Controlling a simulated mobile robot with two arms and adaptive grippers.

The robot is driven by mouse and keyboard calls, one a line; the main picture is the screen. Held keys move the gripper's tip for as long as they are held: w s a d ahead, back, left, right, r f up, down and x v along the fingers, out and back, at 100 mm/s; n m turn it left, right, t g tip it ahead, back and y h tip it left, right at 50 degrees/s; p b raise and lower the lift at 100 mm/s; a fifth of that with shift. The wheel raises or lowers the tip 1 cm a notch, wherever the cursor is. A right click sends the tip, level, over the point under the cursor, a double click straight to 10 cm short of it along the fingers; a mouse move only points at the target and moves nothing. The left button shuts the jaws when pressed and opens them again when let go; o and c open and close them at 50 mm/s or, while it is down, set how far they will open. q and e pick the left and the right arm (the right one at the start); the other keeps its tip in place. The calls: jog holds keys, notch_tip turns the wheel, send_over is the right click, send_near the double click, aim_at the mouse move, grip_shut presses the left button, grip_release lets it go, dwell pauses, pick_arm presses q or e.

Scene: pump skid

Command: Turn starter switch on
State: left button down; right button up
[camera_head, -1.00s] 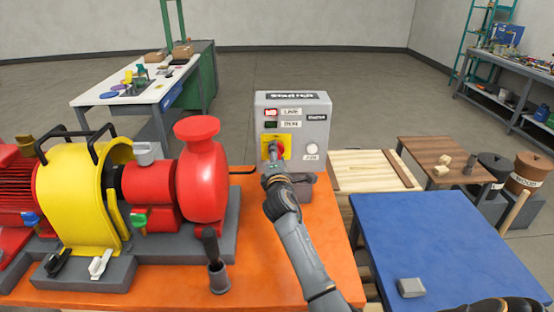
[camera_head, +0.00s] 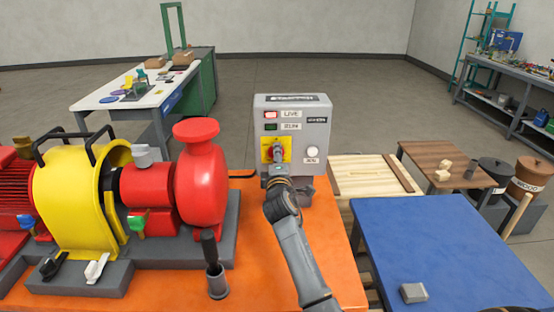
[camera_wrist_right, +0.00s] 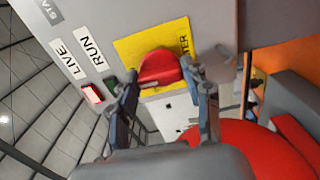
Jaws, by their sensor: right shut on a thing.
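The grey starter box (camera_head: 292,175) stands at the back of the orange bench. On its front is a yellow plate (camera_head: 288,142) with a red rotary knob (camera_head: 269,153), partly hidden by my right gripper (camera_head: 278,158). In the right wrist view the knob (camera_wrist_right: 160,68) sits between the fingers of the gripper (camera_wrist_right: 163,78), which is shut on it. The LIVE lamp (camera_head: 270,115) is bright red. The RUN lamp (camera_head: 270,127) is dark green and looks unlit. My left gripper is not in view.
A red and yellow pump set (camera_head: 75,200) fills the bench's left side. A black-handled tool stands in a grey cup (camera_head: 217,282) nearer the front. A white JOG button (camera_head: 312,151) is right of the knob. A blue table (camera_head: 440,230) holds a small grey block (camera_head: 413,292).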

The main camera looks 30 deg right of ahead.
jog(key=shift+f, duration=0.1)
jog(key=o, duration=1.2)
jog(key=shift+c, duration=0.2)
jog(key=shift+s, duration=0.1)
jog(key=v, duration=1.1)
jog(key=shift+s+a, duration=0.2)
jog(key=shift+s, duration=0.15)
